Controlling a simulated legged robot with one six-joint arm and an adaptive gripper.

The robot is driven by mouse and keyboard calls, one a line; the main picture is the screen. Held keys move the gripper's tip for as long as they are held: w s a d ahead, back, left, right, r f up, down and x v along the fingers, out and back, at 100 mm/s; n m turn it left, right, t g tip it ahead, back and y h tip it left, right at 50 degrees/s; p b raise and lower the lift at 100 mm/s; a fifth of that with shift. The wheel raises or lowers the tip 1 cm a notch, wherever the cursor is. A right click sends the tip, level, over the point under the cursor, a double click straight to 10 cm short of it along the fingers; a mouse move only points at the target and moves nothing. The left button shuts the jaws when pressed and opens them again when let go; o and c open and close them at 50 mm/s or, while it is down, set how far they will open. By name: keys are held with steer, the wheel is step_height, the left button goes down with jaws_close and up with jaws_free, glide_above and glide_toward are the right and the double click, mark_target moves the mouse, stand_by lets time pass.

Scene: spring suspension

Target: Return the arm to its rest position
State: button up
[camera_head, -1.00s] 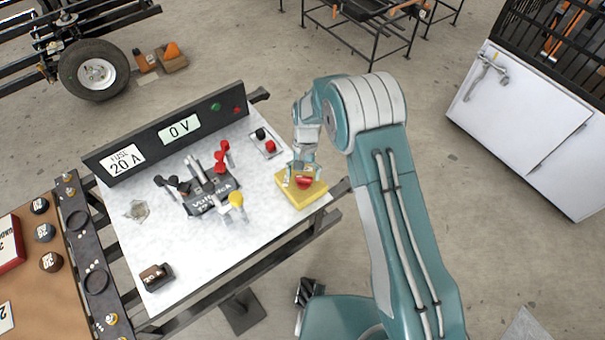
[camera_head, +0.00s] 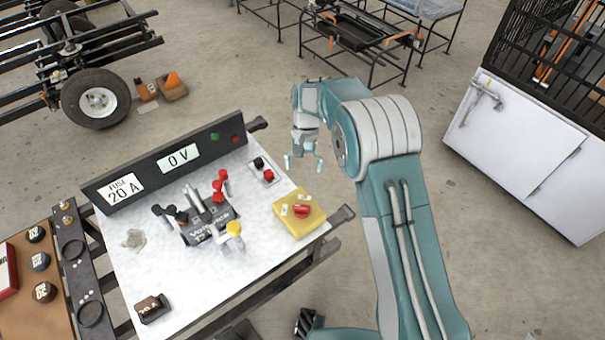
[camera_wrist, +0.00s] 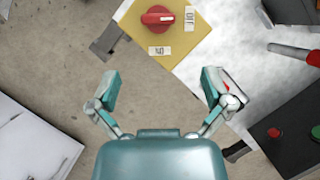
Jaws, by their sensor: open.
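My gripper (camera_head: 303,160) is open and empty in the head view. It hangs in the air past the right edge of the white bench top, apart from the yellow switch box. In the wrist view my gripper (camera_wrist: 160,92) shows two spread fingers with bare floor between them. My teal and white arm (camera_head: 385,140) is bent, rising from the bottom right. The yellow switch box (camera_head: 311,225) with a red knob (camera_head: 302,211) sits at the bench's right corner. It also shows at the top of the wrist view (camera_wrist: 190,50).
A white cabinet (camera_head: 525,145) stands right. Open floor lies between cabinet and arm.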

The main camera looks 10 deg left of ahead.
stand_by(0.4)
steer(key=s+d+r+t+y, duration=0.1)
steer(key=s+d+r+t, duration=0.15)
steer(key=d+r, duration=0.7)
steer(key=s+d+r+t, duration=0.2)
steer(key=s+d+r, duration=0.2)
steer(key=d+r, duration=0.55)
steer(key=s+d+r+t, duration=0.2)
steer(key=s+d+r, duration=0.1)
steer(key=s, duration=0.6)
steer(key=s+d+r+m+t, duration=0.1)
steer(key=s+d+r+t, duration=0.2)
steer(key=s+d, duration=0.3)
steer(key=s, duration=0.3)
steer(key=shift+s+h, duration=0.25)
steer(key=shift+h, duration=0.05)
steer(key=shift+d+r+t, duration=0.1)
steer(key=shift+t, duration=0.15)
steer(key=shift+c, duration=0.3)
